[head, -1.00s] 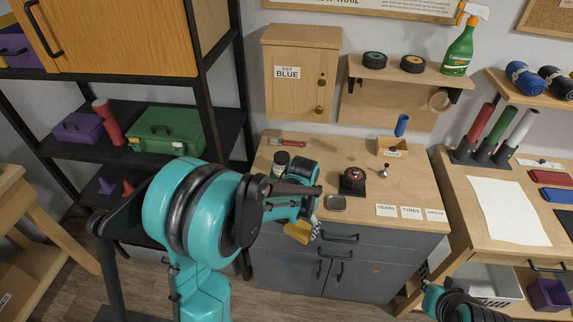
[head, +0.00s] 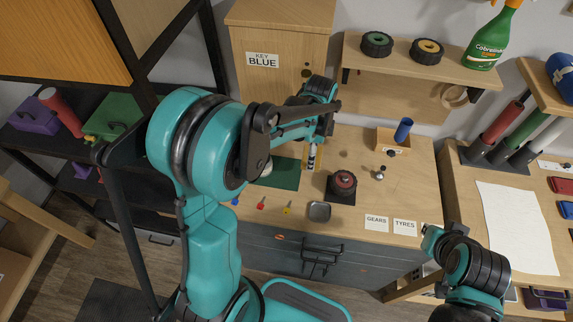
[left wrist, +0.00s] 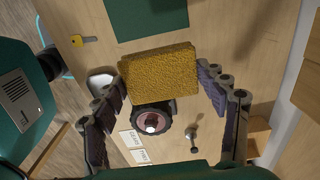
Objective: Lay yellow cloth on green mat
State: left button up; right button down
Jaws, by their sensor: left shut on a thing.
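The yellow cloth (left wrist: 160,74) is a thick, textured block in the left wrist view, held between the two fingers of my left gripper (left wrist: 163,90). In the head view my left gripper (head: 312,158) points down over the bench, just right of the green mat, and mostly hides the cloth. The green mat (head: 286,174) lies flat on the bench, partly hidden by my left arm. It also shows at the top of the left wrist view (left wrist: 145,18), beyond the cloth. My right gripper (head: 432,240) is at the lower right, its fingers unclear.
A red-topped wheel (head: 343,182) on a dark pad and a small grey tray (head: 319,211) sit right of the mat. Several small keys, including a yellow one (head: 287,209), lie along the front edge. A wooden cabinet (head: 278,60) stands behind.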

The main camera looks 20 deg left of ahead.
pick_arm(q)
jog(key=b, duration=0.2)
send_over(288, 173)
notch_tip(288, 173, down, 4)
jog(key=shift+f, duration=0.25)
notch_tip(288, 173, down, 4)
jog(key=shift+f+b, duration=0.1)
jog(key=shift+b, duration=0.55)
jog(key=o, duration=0.7)
jog(key=shift+f, duration=0.1)
jog(key=o, duration=0.4)
